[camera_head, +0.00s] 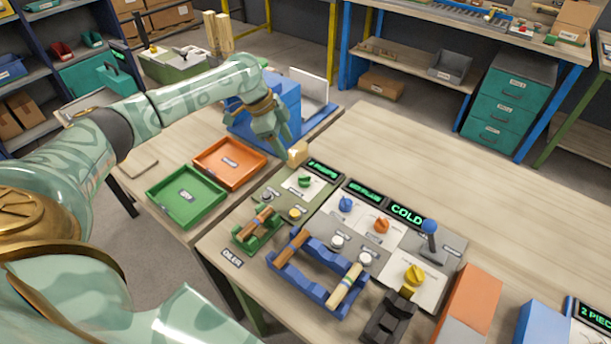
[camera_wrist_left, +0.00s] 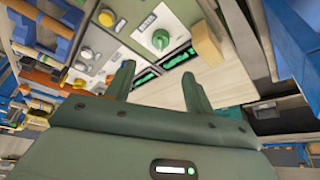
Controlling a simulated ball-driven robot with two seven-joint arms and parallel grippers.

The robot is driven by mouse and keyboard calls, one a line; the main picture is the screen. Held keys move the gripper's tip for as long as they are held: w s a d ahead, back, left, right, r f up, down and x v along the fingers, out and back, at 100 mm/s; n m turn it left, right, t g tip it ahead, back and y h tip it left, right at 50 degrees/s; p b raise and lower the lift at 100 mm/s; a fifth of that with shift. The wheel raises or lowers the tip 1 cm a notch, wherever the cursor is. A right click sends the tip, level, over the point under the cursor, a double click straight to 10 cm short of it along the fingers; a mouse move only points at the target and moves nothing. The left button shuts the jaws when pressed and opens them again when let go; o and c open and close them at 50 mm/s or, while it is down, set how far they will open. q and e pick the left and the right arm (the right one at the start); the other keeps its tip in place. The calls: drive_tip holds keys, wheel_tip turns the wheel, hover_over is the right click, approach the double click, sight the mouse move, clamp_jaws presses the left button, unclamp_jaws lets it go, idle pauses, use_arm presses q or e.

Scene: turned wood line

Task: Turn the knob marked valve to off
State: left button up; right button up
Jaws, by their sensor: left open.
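A panel on the table carries several knobs whose small labels I cannot read, so I cannot tell which is marked valve. A green knob (camera_head: 305,181) sits on a white plate at the panel's far end; it also shows in the left wrist view (camera_wrist_left: 160,39). A blue knob (camera_head: 346,204), an orange knob (camera_head: 381,226) and a larger yellow knob (camera_head: 413,280) stand nearer. My left gripper (camera_head: 276,137) is open and empty, above and beyond the green knob, apart from it. Its two fingers show in the left wrist view (camera_wrist_left: 158,88). My right gripper is not in view.
A small wooden block (camera_head: 298,152) stands close by the left fingers. A blue-handled lever (camera_head: 430,238) rises beside a display reading COLD (camera_head: 406,215). Green (camera_head: 152,196) and orange (camera_head: 258,170) trays lie left. The table beyond the panel is clear.

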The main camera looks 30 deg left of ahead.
sight(304, 176)
use_arm(q)
drive_tip(key=b+x, duration=0.3)
drive_tip(key=x, duration=0.9)
drive_tip(key=shift+w+f, duration=0.1)
drive_tip(key=shift+f, duration=0.15)
drive_tip(key=c, duration=1)
